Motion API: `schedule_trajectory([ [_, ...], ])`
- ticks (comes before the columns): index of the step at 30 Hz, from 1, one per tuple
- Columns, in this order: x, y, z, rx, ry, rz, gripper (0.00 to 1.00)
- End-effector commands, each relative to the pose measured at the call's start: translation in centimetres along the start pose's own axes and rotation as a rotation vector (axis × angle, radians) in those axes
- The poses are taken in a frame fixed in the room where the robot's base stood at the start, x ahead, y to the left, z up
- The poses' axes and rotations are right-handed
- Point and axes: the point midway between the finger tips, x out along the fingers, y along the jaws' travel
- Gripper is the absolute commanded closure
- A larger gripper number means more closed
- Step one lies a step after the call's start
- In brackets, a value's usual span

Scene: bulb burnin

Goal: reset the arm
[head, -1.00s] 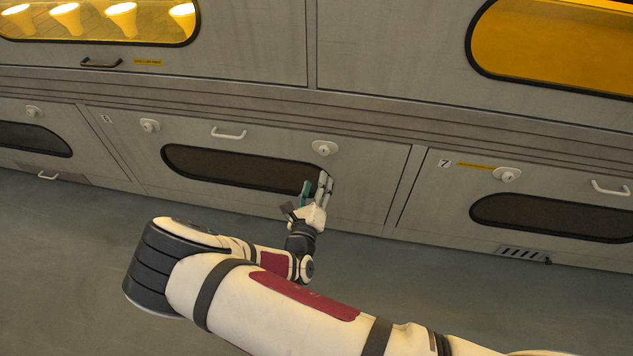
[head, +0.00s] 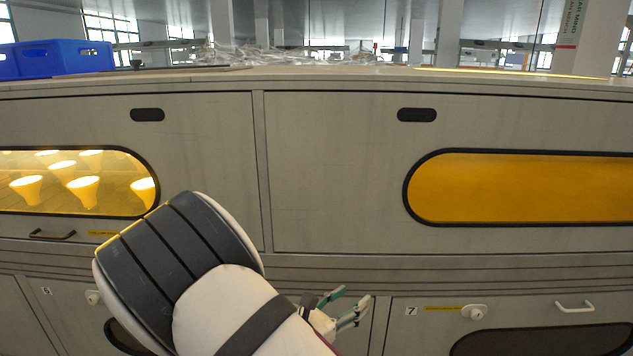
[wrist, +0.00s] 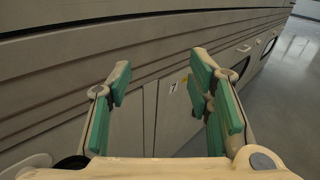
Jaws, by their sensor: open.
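My gripper (head: 346,308) shows low in the head view, in front of the lower cabinet row and left of the number 7 label (head: 411,311). In the wrist view my gripper (wrist: 160,95) has its two green-padded fingers spread wide with nothing between them. The grey cabinet front is ahead of the fingers, with the number 7 label (wrist: 173,87) between them. My own arm covers part of the lower left door in the head view.
Upper windows show lit bulbs (head: 83,190) at left and a plain amber pane (head: 530,188) at right. A white handle (head: 575,307) and a round knob (head: 474,312) stick out below. Floor (wrist: 292,90) is open at the wrist view's right.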

Motion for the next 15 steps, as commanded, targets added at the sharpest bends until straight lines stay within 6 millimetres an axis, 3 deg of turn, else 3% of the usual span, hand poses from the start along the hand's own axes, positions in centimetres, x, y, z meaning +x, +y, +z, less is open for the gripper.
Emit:
schedule_trajectory([
  [1,0.9,-1.8,1.7,0.067,0.033,-0.073,0.53],
  [7,2.6,-9.2,6.5,0.314,0.149,-0.354,0.53],
  [15,1.9,-19.0,11.0,0.640,0.294,-0.710,0.53],
])
